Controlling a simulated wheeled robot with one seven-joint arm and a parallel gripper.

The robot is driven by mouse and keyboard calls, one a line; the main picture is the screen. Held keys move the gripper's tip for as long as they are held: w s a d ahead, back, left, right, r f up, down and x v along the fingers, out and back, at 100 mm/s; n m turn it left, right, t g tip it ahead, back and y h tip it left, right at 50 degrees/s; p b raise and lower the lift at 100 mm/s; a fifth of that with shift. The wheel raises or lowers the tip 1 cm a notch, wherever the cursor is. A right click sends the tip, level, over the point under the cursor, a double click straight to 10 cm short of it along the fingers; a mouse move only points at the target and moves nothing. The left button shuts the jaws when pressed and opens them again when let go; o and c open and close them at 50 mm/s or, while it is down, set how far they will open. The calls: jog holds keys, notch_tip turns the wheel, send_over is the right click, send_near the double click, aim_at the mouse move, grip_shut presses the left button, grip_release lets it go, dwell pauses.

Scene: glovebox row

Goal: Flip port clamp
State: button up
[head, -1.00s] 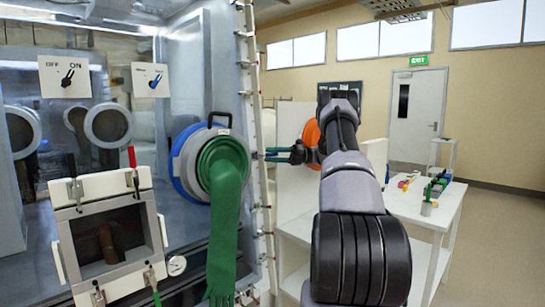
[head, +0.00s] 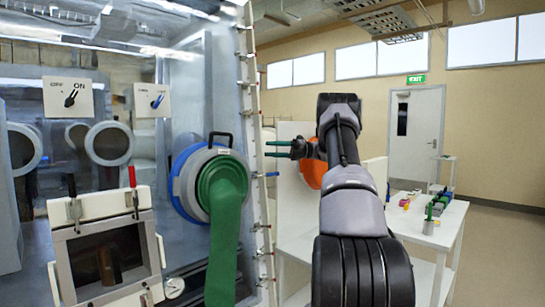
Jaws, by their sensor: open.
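A small square port door with a pale frame (head: 97,205) is at the lower left of the glovebox. Toggle clamps sit on its frame: one with a raised red handle (head: 132,177) at the upper right, one with a dark upright handle (head: 72,187) at the upper left, and another at the lower edge (head: 146,299), partly cut off. A blue-handled part (head: 271,174) sticks out from the glovebox's edge strip. I cannot tell which is the port clamp. My gripper (head: 267,149) points left with its green fingers apart and empty, just above the blue handle in the picture.
A round glove port with a grey ring (head: 184,180) and hanging green glove (head: 225,235) is left of my gripper. A white panel with an orange disc (head: 313,173) is behind my arm. A white table (head: 440,232) with small items stands right. Floor at far right is clear.

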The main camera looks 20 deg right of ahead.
jog(key=shift+c, duration=0.3)
jog(key=shift+a, duration=0.2)
jog(key=c, duration=0.6)
jog(key=a+h, duration=0.1)
jog(key=s+a+n+g+h, duration=0.1)
jog(key=a, duration=0.1)
jog(key=a+f+n+h, duration=0.1)
jog(key=shift+s+a+f+g, duration=0.1)
jog(key=shift+s+a+g, duration=0.1)
jog(key=shift+g, duration=0.1)
grip_shut()
jog(key=n+t+h, duration=0.3)
jog(key=n+h, duration=0.8)
jog(key=h, duration=0.6)
send_near(270, 174)
jog(key=d+x, duration=0.1)
jog(key=x, duration=0.5)
jog(key=shift+w+d+f, duration=0.15)
jog(key=shift+w+d, duration=0.05)
jog(key=shift+d, duration=0.1)
